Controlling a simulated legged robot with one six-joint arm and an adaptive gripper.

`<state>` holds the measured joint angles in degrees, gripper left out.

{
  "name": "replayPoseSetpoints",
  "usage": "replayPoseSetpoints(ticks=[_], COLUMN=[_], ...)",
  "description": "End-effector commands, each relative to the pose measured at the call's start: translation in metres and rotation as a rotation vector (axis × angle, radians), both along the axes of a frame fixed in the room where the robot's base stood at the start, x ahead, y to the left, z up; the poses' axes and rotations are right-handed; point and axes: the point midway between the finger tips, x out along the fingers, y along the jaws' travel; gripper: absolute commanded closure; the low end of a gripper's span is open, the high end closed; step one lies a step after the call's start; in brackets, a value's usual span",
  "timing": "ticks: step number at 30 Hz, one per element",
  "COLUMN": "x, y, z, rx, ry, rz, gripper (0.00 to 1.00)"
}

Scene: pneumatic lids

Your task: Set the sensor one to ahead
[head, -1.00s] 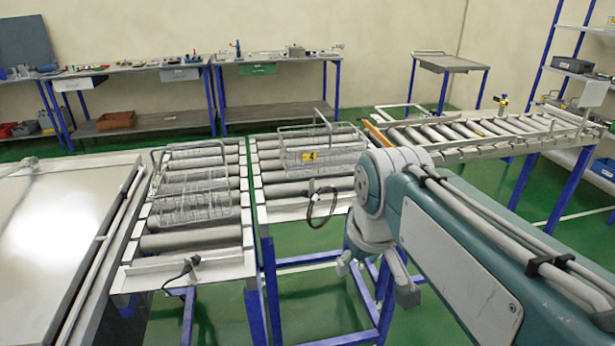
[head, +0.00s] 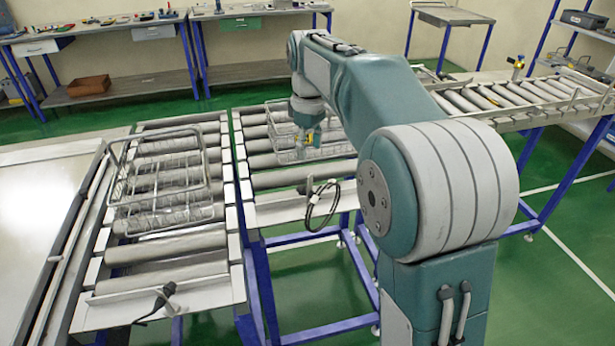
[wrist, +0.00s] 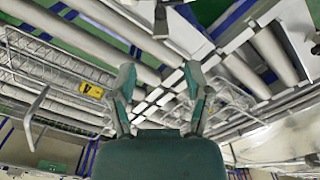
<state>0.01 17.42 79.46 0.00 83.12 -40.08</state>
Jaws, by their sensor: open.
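Two small dark sensors with cables sit on the metal end plates of the roller conveyors. One sensor (head: 165,293) is on the left conveyor's front plate; the other sensor (head: 308,187) is on the middle conveyor's plate, with a looped black cable. I cannot tell which is sensor one, or how either is set. A dark fitting (wrist: 160,20) on a metal plate shows at the top of the wrist view. My gripper (head: 306,140) points down by the wire basket on the middle conveyor. In the wrist view its fingers (wrist: 160,72) are apart with nothing held between them.
A wire basket (head: 280,152) stands on the middle conveyor; its yellow tag (wrist: 91,90) shows in the wrist view. Another wire basket (head: 117,186) stands on the left conveyor. Workbenches stand behind.

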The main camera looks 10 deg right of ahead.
Motion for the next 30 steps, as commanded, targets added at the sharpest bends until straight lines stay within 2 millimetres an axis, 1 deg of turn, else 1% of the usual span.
replayPoseSetpoints(ticks=[1,9,15,20,27,28,29,30], x=[0.0,0.0,0.0,0.0,0.0,0.0,0.0,0.0], y=[0.0,0.0,0.0,0.0,0.0,0.0,0.0,0.0], z=[-0.009,-0.059,-0.088,-0.097,-0.098,-0.098,-0.098,-0.098], rx=[0.0,0.0,0.0,0.0,0.0,0.001,0.0,0.0], ry=[0.003,0.004,0.001,0.0,-0.001,-0.001,0.0,0.0], rz=[0.0,-0.002,-0.002,-0.002,-0.002,-0.002,-0.002,-0.002], gripper=[0.37,0.37,0.37,0.37,0.37,0.46,0.59,0.77])
